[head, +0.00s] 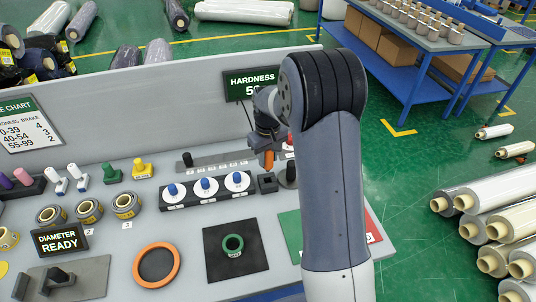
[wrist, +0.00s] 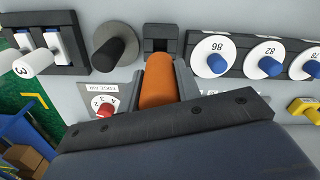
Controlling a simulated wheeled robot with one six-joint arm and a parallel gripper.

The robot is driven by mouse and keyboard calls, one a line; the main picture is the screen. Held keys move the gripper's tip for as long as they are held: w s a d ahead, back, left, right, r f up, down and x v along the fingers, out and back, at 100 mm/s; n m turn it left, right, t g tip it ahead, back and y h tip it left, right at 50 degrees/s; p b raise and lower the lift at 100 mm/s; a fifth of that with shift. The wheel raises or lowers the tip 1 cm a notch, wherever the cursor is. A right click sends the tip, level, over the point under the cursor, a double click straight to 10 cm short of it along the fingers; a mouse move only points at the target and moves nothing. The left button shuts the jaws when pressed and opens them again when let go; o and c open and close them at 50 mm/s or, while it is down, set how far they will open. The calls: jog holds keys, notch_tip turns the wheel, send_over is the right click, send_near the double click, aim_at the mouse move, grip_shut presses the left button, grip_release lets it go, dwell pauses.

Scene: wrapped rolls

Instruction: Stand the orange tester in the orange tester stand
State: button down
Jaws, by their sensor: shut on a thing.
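The orange tester (head: 268,160) is a short orange cylinder, held in my gripper (head: 266,152). In the wrist view it also shows (wrist: 158,80) between the two dark fingers of my gripper (wrist: 160,88). A small dark block with a notch, which looks like the tester stand (wrist: 161,40), lies just beyond the tester's far end. In the head view this stand (head: 267,183) is on the grey bench, just below the tester. The tester appears above the stand and apart from it. The lower part of the tester is hidden by the fingers in the wrist view.
A black rack with white numbered discs and blue knobs (head: 206,187) stands left of the stand. A dark upright post on a round base (wrist: 115,48) is on the other side. A red knob (wrist: 105,106) is close to my gripper. A grey panel (head: 150,120) runs behind.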

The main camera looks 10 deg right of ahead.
aim_at(268, 170)
jog(key=shift+f+b, duration=0.6)
jog(key=shift+f, duration=0.65)
jog(key=shift+f, duration=0.15)
dwell(0.8)
jog(key=shift+f+b, duration=0.35)
jog(key=shift+b, duration=0.1)
jog(key=shift+f+b, duration=1.15)
jog(key=shift+f, duration=0.5)
jog(key=c, duration=0.9)
grip_release()
jog(key=shift+c, duration=0.2)
notch_tip(268, 170, up, 11)
jog(key=shift+f+b, duration=0.1)
jog(key=shift+b, duration=0.45)
